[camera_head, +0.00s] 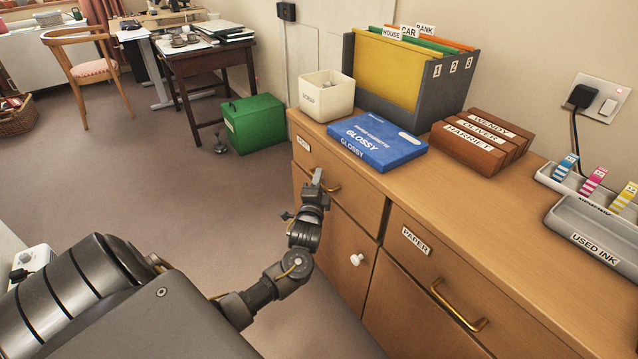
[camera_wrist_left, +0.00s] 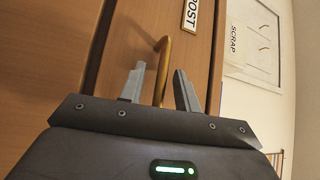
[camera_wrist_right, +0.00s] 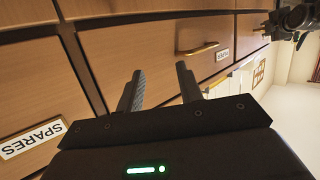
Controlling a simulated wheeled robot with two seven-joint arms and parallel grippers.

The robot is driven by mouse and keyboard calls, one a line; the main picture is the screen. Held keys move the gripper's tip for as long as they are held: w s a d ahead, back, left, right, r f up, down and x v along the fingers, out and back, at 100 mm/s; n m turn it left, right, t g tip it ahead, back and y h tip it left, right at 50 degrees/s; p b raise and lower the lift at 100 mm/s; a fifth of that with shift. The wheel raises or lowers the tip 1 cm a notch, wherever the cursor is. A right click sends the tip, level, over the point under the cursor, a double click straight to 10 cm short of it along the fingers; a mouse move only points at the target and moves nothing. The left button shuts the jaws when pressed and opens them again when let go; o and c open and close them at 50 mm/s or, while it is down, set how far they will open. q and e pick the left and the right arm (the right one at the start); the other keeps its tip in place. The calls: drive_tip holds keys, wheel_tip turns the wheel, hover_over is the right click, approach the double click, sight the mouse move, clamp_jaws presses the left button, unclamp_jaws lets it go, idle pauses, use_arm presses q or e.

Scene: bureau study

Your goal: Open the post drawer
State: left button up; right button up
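The post drawer (camera_head: 312,165) is at the cabinet's far upper left end in the head view and looks shut. Its POST label also shows in the left wrist view (camera_wrist_left: 191,14). Its brass handle (camera_wrist_left: 161,68) shows between my left fingers. My left gripper (camera_wrist_left: 159,88) is open, with one finger on each side of the handle bar; I cannot tell if either finger touches it. In the head view the left gripper (camera_head: 317,181) is at the drawer front. My right gripper (camera_wrist_right: 160,90) is open and empty, facing the cabinet fronts; it is outside the head view.
The paper drawer (camera_head: 416,262) is right of the post drawer, with a knobbed door (camera_head: 357,259) below the post drawer. On top stand a scrap bin (camera_head: 326,97), a blue glossy box (camera_head: 376,142) and a file holder (camera_head: 410,75). A green box (camera_head: 254,124) is on the floor beyond.

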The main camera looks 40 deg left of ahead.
use_arm(q)
clamp_jaws()
drive_tip(key=shift+s, duration=0.1)
idle(0.3)
